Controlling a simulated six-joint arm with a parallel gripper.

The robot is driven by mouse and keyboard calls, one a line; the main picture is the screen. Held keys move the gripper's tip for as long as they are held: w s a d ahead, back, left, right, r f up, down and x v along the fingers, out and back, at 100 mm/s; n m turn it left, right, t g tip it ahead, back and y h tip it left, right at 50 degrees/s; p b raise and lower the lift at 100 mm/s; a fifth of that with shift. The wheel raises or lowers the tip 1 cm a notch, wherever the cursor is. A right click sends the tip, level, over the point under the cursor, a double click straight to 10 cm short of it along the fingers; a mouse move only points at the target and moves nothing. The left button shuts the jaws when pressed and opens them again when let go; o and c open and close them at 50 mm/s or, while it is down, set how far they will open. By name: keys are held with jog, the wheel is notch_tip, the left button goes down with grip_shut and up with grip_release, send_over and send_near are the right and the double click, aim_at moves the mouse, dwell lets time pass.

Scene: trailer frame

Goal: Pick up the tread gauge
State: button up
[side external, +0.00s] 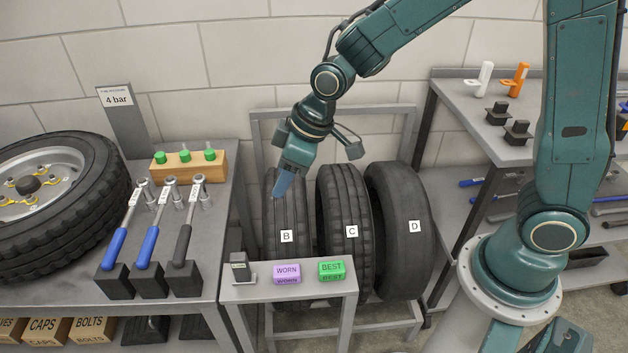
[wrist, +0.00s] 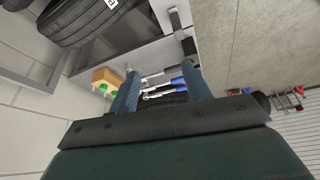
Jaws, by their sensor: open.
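A small dark grey device with a pale face (side external: 240,268), which looks like the tread gauge, stands upright at the left end of the small front bench (side external: 300,293). My gripper (side external: 281,187) is above and beyond this bench, in front of the upper part of tyre B (side external: 287,220), pointing down and apart from the device. In the wrist view my gripper (wrist: 160,90) has its two blue fingers spread with nothing held between them. I cannot make out the device for certain in the wrist view.
A purple WORN block (side external: 287,273) and a green BEST block (side external: 332,270) sit right of the device. Tyres C (side external: 351,215) and D (side external: 413,205) stand in the rack. Wrenches in black holders (side external: 152,280) and a wooden block (side external: 190,170) occupy the left bench.

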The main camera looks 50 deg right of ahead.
jog(key=n, duration=0.2)
send_near(244, 256)
jog(key=shift+w+d+f+g+y, duration=0.2)
jog(key=shift+w+d+g+y, duration=0.05)
jog(key=shift+w+g+y, duration=0.15)
jog(key=shift+x, duration=4.25)
jog(key=shift+x, duration=2.6)
jog(key=shift+d, duration=0.15)
grip_shut()
